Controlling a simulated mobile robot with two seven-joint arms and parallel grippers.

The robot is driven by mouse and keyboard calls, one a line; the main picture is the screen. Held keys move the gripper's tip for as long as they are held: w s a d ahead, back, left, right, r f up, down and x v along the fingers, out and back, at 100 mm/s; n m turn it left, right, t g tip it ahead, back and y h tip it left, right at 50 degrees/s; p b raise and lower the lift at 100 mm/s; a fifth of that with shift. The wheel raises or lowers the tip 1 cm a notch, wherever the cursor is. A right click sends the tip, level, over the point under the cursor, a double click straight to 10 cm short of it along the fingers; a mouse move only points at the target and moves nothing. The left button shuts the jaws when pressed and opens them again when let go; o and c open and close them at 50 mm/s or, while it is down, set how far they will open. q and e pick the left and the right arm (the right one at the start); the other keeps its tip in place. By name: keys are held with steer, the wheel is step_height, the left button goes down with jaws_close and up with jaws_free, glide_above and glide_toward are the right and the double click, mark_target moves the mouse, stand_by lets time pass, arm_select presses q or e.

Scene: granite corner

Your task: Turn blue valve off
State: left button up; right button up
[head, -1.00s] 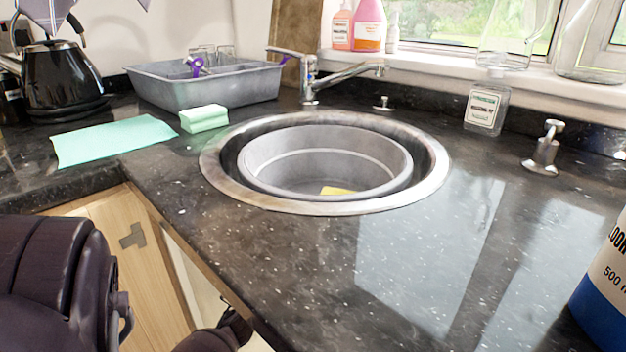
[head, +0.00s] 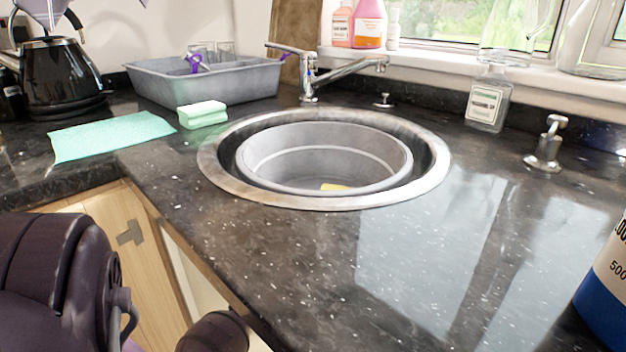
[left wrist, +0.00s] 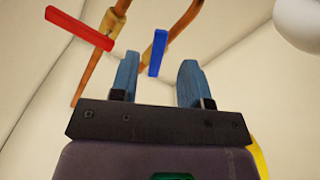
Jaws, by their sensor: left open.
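In the left wrist view, the blue valve handle (left wrist: 158,52) sits on a copper pipe (left wrist: 145,68) and points roughly up and down in the picture. My left gripper (left wrist: 158,72) is open, with its two blue-grey fingers apart. In the picture the handle lies just beyond and between the fingertips; I cannot tell the exact gap, and nothing is held. A red valve handle (left wrist: 80,28) sits on another copper pipe to the left, at a slant. In the head view my left arm comes in at the lower left, and its gripper is hidden below the counter. My right gripper is not in view.
The pipes stand inside a pale enclosed space, with a white rounded part (left wrist: 298,22) at upper right. In the head view, a dark granite counter (head: 300,260) with a round sink (head: 212,165) is above a wooden cupboard (head: 120,250).

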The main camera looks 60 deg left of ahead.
arm_select(q)
steer(key=shift+b+x, duration=0.5)
steer(key=shift+x, duration=2.6)
steer(key=shift+c, duration=0.4)
jaws_close()
